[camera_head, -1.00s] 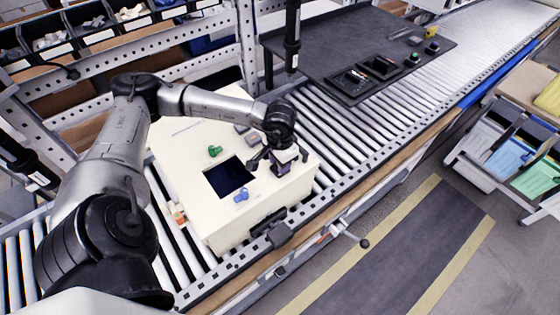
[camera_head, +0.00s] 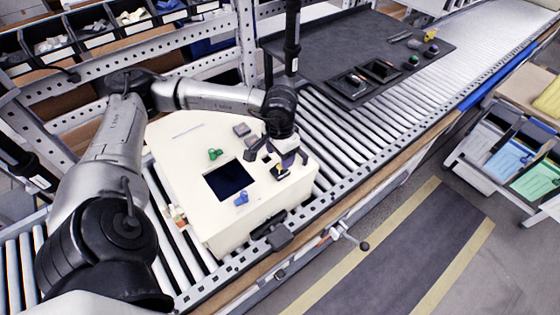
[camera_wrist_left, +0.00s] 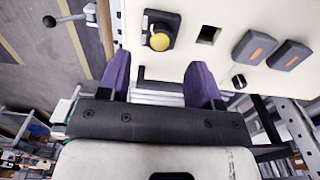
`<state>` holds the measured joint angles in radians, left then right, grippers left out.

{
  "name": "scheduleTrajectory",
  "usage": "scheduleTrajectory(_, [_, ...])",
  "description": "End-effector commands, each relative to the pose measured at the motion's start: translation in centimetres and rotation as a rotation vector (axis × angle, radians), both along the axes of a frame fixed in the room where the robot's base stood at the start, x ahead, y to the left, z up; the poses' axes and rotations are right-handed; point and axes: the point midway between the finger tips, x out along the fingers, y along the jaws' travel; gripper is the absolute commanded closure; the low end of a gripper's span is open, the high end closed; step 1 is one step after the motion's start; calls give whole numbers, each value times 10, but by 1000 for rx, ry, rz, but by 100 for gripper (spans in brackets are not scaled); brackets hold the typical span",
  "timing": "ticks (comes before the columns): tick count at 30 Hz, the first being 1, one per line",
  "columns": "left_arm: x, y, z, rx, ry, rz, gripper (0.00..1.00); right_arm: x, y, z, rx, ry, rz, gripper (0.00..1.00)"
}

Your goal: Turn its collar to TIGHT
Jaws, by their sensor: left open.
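My left gripper (camera_head: 277,158) is over the right end of a cream box, its jaws open and empty. In the left wrist view its two purple fingers (camera_wrist_left: 158,82) stand apart. A yellow round knob on a black base (camera_wrist_left: 160,41) lies beyond the fingertips, between their lines and not touched. The same yellow knob (camera_head: 281,171) shows small in the head view. A black cylindrical tool (camera_head: 292,38) hangs upright behind the box. I cannot make out a collar or a TIGHT mark. My right gripper is out of view.
The cream box (camera_head: 180,165) sits on the roller conveyor (camera_head: 340,130). It carries a dark window (camera_head: 228,180), a green knob (camera_head: 215,154), a blue knob (camera_head: 241,199) and grey blocks (camera_head: 241,130). A black board (camera_head: 340,40) with trays stands behind. The rollers right of the box are clear.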

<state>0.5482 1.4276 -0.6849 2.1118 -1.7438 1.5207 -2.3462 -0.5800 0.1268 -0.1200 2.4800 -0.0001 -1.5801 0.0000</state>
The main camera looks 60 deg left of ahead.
Motion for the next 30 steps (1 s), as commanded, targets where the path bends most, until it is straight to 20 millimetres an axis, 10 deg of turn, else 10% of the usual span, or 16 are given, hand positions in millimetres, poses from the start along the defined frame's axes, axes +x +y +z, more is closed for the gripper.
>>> scheduleTrajectory(12, [0, 0, 72, -1, -2, -1, 41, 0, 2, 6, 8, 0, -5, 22])
scheduleTrajectory(30, [0, 0, 88, 0, 1, -1, 41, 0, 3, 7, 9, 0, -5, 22])
